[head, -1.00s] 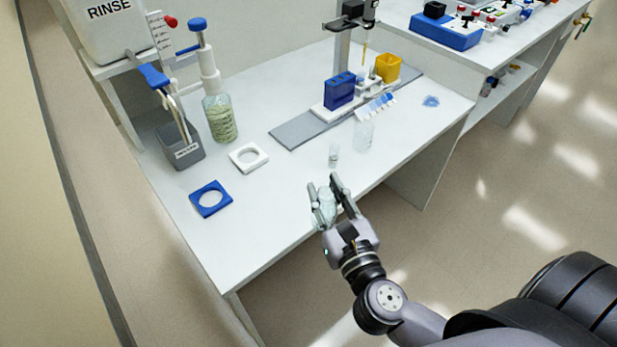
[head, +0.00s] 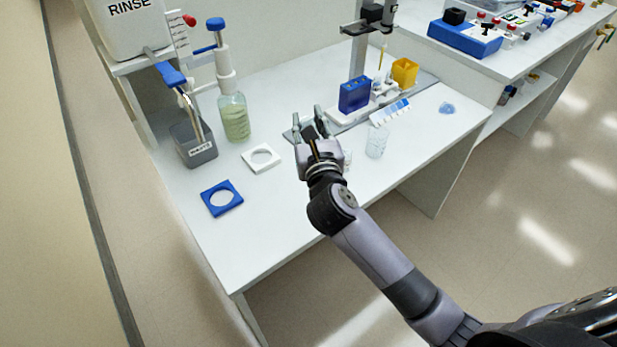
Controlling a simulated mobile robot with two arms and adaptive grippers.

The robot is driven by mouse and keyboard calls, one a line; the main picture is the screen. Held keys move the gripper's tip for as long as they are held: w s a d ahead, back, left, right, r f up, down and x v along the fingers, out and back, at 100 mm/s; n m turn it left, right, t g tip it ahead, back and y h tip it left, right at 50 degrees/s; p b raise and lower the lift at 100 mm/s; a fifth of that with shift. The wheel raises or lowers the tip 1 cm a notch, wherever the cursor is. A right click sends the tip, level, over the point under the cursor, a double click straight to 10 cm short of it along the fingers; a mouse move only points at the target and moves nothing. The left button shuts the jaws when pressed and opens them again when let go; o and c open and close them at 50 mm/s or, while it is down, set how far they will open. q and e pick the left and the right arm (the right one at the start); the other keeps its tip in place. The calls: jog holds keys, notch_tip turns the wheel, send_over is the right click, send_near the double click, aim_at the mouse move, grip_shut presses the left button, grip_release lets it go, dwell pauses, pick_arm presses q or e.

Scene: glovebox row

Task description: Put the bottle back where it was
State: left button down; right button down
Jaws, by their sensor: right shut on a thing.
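My right gripper (head: 311,122) is over the middle of the white bench, in front of the grey plate. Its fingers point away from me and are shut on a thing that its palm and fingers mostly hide. A clear glass piece shows between these fingers in the earlier view. A clear bottle (head: 234,118) with pale green content and a white and blue dispenser top stands at the back left of the bench. A white square ring (head: 245,157) and a blue square ring (head: 206,198) lie flat and empty to the left of the gripper. My left gripper is out of view.
A small clear vial (head: 348,158) and a clear beaker (head: 377,143) stand right of the gripper. A grey waste bin (head: 195,151) is at left. The front left of the bench is clear.

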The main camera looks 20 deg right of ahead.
notch_tip(320, 180, down, 10)
jog(key=shift+r+b, duration=0.1)
jog(key=shift+b, duration=1.1)
jog(key=shift+f+b, duration=0.8)
jog(key=shift+f, duration=1.65)
jog(key=shift+f, duration=0.1)
jog(key=c, duration=1.2)
grip_release()
jog(key=shift+c, duration=0.2)
